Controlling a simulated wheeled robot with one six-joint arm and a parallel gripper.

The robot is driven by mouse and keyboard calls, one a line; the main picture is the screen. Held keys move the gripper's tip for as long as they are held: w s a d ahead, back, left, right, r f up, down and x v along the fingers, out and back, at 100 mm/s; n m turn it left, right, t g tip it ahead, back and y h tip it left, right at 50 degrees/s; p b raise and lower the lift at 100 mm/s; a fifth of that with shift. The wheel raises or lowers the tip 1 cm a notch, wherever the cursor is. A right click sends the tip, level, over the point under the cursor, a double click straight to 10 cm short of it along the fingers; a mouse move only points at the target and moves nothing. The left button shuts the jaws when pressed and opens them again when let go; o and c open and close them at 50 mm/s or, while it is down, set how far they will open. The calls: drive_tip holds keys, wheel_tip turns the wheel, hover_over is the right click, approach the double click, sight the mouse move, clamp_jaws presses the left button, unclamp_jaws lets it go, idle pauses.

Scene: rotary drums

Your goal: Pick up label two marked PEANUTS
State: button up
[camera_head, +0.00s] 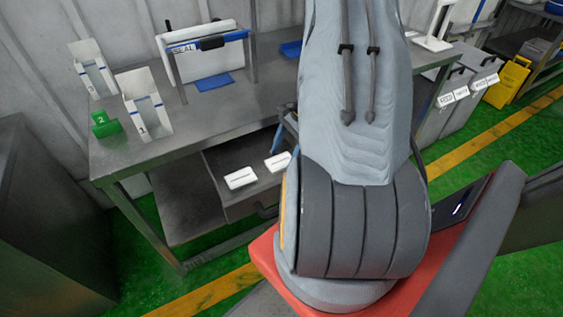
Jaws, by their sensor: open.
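Two small white labels lie in an open drawer (232,207) under the metal workbench. One label (240,178) is nearer the front left, and the other label (278,161) is behind it to the right, close to my arm. Their print is too small to read, so I cannot tell which one says PEANUTS. My own arm fills the middle of the view and hides part of the bench and drawer. My gripper is not visible.
Grey bins (432,112) and a yellow object (506,82) stand at right. Green floor lies in front.

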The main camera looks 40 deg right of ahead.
drive_tip(key=c, duration=1.1)
drive_tip(key=shift+r, duration=0.15)
